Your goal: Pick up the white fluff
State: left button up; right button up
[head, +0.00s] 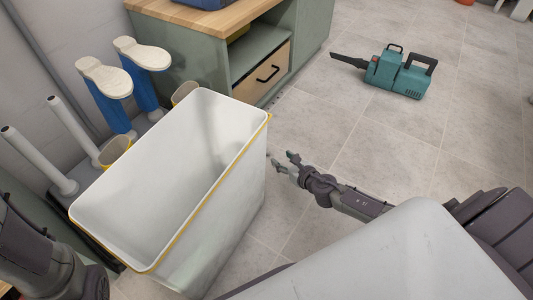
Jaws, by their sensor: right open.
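I cannot make out any white fluff in the head view. My right gripper (282,162) is open, with its fingers apart, and nothing shows between them. It is low over the tiled floor, just right of a tall white bin (262,192) with a yellow edge. The bin's inside looks empty from here, though its near part is partly shaded. Part of my left arm shows at the lower left, but its gripper is out of view.
A green cabinet (312,38) with a wooden drawer (262,74) stands behind the bin. A teal power tool (398,74) lies on the floor at the upper right. Blue boots (109,109) hang upside down on a rack at the left. The floor at right is mostly clear.

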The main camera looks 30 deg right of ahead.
aim_at(270, 154)
jog(key=b+x, duration=0.1)
jog(key=x, duration=0.3)
jog(key=shift+f, duration=0.15)
jog(key=b+x, duration=0.3)
jog(key=x, duration=0.1)
jog(key=shift+w+a+f+b, duration=0.1)
jog(key=shift+a+f+b, duration=0.05)
jog(key=shift+f+b, duration=0.3)
jog(key=shift+w, duration=0.3)
jog(key=c, duration=0.7)
jog(key=shift+c, duration=0.2)
